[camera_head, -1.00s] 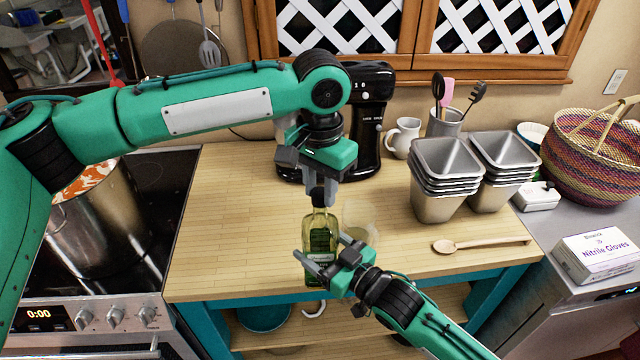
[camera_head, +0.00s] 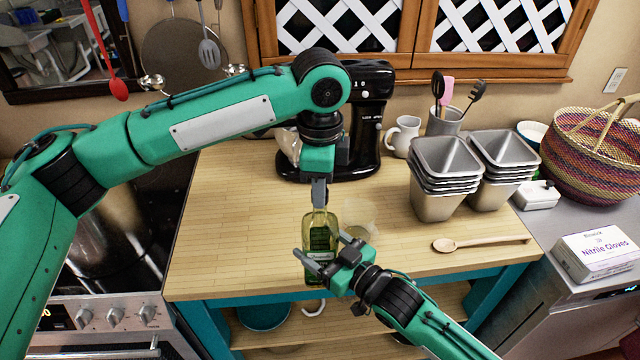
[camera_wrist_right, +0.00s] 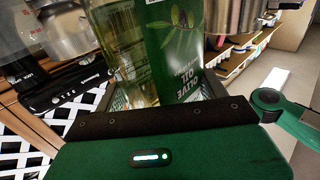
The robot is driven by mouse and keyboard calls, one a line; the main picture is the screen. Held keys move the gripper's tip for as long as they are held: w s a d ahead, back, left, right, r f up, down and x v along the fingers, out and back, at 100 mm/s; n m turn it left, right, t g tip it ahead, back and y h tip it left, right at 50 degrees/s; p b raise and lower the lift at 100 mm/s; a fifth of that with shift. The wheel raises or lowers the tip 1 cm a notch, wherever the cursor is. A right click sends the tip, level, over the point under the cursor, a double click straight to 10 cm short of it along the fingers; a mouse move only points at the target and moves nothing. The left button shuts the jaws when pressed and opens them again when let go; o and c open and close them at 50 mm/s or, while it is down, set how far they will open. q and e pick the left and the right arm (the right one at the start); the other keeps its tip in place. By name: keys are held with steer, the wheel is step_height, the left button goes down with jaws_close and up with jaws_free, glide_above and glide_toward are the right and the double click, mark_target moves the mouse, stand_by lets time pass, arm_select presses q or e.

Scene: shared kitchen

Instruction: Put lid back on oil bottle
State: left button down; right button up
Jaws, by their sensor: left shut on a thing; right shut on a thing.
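The oil bottle (camera_head: 319,232), clear glass with yellow-green oil and a dark green label, is held upright at the counter's front edge. My right gripper (camera_head: 323,248) is shut on its body. In the right wrist view, the bottle (camera_wrist_right: 128,45) sits between the fingers, its olive oil label facing the camera. My left gripper (camera_head: 319,194) points straight down at the top of the bottle's neck, its fingers seen edge-on. It is shut on the lid, which these fingers hide. I cannot tell how the lid sits on the neck.
A faint clear glass (camera_head: 358,225) stands just right of the bottle. Stacked metal tins (camera_head: 438,200) and a wooden spoon (camera_head: 480,243) lie to the right. The wooden counter (camera_head: 230,220) is clear on the left.

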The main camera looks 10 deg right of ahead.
arm_select(q)
steer(key=c, duration=1.1)
jaws_free()
steer(key=shift+r, duration=0.15)
steer(key=shift+r, duration=2.15)
steer(key=shift+c, duration=0.4)
steer(key=n, duration=0.1)
steer(key=r+n, duration=0.1)
steer(key=n, duration=0.1)
steer(key=shift+r, duration=0.3)
steer(key=r+n, duration=0.1)
steer(key=n, duration=0.1)
steer(key=r+n, duration=0.1)
steer(key=n, duration=0.1)
steer(key=shift+f, duration=0.1)
